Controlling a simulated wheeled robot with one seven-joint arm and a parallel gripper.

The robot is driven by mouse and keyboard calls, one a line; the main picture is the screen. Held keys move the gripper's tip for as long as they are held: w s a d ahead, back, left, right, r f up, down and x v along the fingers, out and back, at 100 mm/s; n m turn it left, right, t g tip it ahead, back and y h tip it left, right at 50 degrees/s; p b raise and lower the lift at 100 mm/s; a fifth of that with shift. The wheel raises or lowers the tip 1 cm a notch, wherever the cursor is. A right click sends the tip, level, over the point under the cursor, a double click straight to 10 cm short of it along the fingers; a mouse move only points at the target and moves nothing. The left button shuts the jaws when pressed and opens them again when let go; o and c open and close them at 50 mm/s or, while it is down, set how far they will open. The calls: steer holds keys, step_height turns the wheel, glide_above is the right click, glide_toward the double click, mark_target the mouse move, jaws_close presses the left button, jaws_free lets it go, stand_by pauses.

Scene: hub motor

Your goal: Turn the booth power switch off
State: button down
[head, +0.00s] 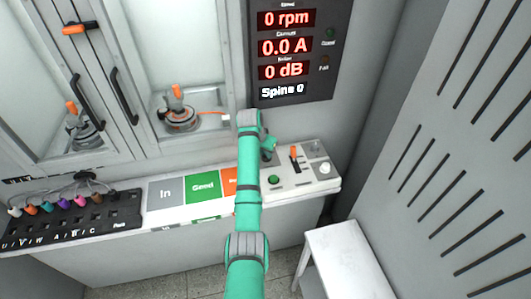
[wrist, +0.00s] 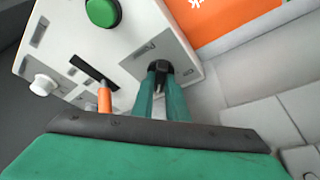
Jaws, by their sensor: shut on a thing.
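My gripper (wrist: 158,88) is shut on a small black knob (wrist: 160,68) at the corner of the white control box, in the wrist view. In the head view my gripper (head: 268,152) is at the back left of the control box (head: 318,187), and the knob is hidden by the arm.
The box also carries a green button (head: 273,180), an orange-handled lever (head: 295,157) and a white knob (head: 323,168). The display (head: 297,45) reads 0 rpm, 0.0 A and 0 dB. A glass-doored booth with motors is at left; a white stool (head: 352,262) is below.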

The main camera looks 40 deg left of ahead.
steer(key=shift+n, duration=0.3)
steer(key=n, duration=0.1)
steer(key=n+y, duration=0.1)
steer(key=n, duration=0.1)
steer(key=shift+d+n+y, duration=0.2)
steer(key=shift+n+y, duration=0.1)
steer(key=n, duration=0.2)
steer(key=n+g+y, duration=0.1)
steer(key=n, duration=0.1)
steer(key=shift+w+d+n+g, duration=0.1)
steer(key=shift+w+n+g, duration=0.1)
steer(key=shift+n+g, duration=0.1)
steer(key=n+g, duration=0.1)
steer(key=n, duration=0.1)
steer(key=n+g+y, duration=0.1)
steer(key=n, duration=0.2)
steer(key=shift+w+d, duration=0.15)
steer(key=shift+n+g, duration=0.7)
steer(key=shift+n, duration=1.3)
steer(key=c, duration=1.7)
jaws_free()
steer(key=shift+c, duration=0.2)
steer(key=v, duration=1.1)
